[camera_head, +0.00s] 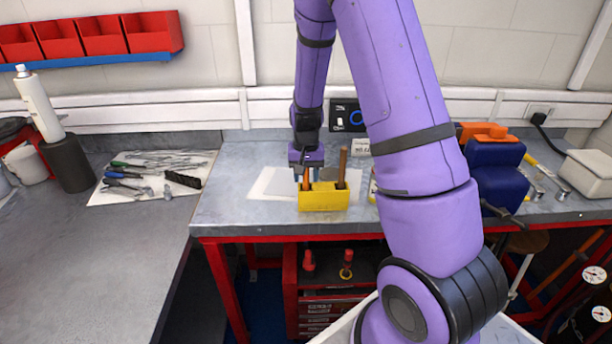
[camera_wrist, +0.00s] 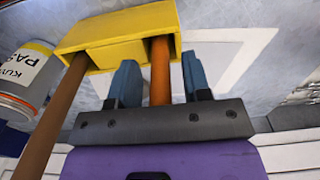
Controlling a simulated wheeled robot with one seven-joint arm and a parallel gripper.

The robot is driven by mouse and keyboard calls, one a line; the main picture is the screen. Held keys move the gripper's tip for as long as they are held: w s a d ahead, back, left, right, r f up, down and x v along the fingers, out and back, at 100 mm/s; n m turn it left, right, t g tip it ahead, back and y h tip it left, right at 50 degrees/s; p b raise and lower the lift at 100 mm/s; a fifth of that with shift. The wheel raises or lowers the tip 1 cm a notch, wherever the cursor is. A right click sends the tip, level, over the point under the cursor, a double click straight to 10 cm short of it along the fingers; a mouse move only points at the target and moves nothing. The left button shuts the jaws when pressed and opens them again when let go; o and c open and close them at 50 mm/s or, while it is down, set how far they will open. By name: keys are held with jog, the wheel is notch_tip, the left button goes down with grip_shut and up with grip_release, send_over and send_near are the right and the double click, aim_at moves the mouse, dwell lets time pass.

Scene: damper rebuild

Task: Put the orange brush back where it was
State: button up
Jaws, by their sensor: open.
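The orange brush (camera_head: 306,180) stands handle-up in the yellow holder (camera_head: 324,199) on the workbench; its lower end is hidden inside. In the wrist view its orange handle (camera_wrist: 160,85) goes into an opening of the yellow block (camera_wrist: 118,35). My gripper (camera_head: 306,172) is above the left part of the holder. In the wrist view my gripper (camera_wrist: 160,80) has one blue finger on each side of the orange handle, with a visible gap on both sides. A second, brown handle (camera_head: 342,166) stands in the holder to the right; it also shows in the wrist view (camera_wrist: 60,110).
A pale sheet (camera_head: 268,184) lies under and left of the holder. A labelled can (camera_wrist: 28,75) stands beside the holder. A blue vise (camera_head: 495,170) is on the right of the bench. Hand tools lie on a white mat (camera_head: 110,195) at left. The bench front edge is red.

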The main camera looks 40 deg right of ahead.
notch_tip(320, 180, up, 12)
jog(key=shift+a+r, duration=0.1)
jog(key=s+a+r+n+t, duration=0.1)
jog(key=s+a+r+n, duration=0.1)
jog(key=s+a+r, duration=0.35)
jog(key=s+a+r+n+t, duration=0.2)
jog(key=s+a+r, duration=0.1)
jog(key=s+r, duration=0.5)
jog(key=s+a+r+n+t, duration=0.1)
jog(key=s+a+r, duration=0.1)
jog(key=s, duration=0.4)
jog(key=s+a+r+n+t, duration=0.1)
jog(key=s+a+r, duration=0.1)
jog(key=s, duration=0.5)
jog(key=shift+a+r+n, duration=0.15)
jog(key=shift+r+n, duration=0.25)
jog(key=shift+r, duration=0.1)
